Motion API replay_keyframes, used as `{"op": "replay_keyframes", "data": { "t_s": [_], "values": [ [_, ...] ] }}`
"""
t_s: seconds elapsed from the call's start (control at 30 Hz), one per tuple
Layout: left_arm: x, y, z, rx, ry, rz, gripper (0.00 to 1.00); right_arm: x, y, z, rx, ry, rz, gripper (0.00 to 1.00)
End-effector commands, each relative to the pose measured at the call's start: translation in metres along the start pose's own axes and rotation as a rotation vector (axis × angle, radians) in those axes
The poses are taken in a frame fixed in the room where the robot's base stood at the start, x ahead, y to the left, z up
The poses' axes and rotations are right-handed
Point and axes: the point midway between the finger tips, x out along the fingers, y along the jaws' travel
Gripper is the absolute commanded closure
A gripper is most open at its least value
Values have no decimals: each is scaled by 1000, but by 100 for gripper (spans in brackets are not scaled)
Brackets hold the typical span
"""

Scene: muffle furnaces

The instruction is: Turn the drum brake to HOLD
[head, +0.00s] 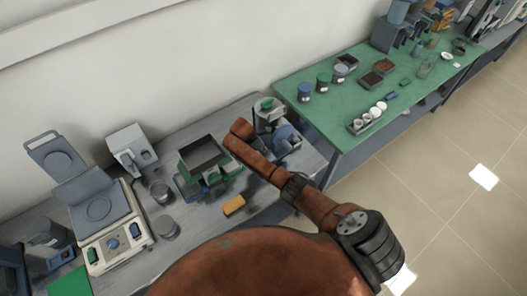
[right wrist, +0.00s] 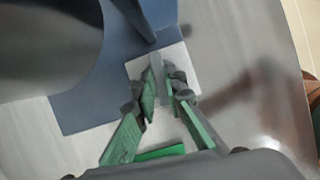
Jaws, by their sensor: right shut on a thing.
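In the right wrist view, my right gripper (right wrist: 164,84) is shut on a small grey lever (right wrist: 156,65), which I take to be the drum brake. The lever stands over a pale square plate (right wrist: 185,60) on a blue base (right wrist: 75,115). A big grey rounded body (right wrist: 40,35) fills the upper left there. In the head view, my brown right arm reaches over the grey bench, and its hand is hard to make out among the equipment. A blue round piece (head: 288,136) sits just right of my wrist. The HOLD marking cannot be read. My left gripper is out of view.
A grey-and-green device (head: 268,106) stands behind my wrist. A green-topped table (head: 325,120) adjoins at right.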

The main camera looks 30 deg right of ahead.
Motion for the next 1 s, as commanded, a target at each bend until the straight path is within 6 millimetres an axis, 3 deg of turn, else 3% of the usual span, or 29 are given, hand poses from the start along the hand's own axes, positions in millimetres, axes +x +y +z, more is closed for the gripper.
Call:
{"op": "replay_keyframes", "data": {
  "t_s": [0.33, 1.0],
  "values": [
    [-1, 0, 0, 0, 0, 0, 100, 0, 2, 0, 265, -1, -112, 100],
    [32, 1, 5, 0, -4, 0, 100, 2, 4, 1, 709, 0, -295, 100]
  ]
}}
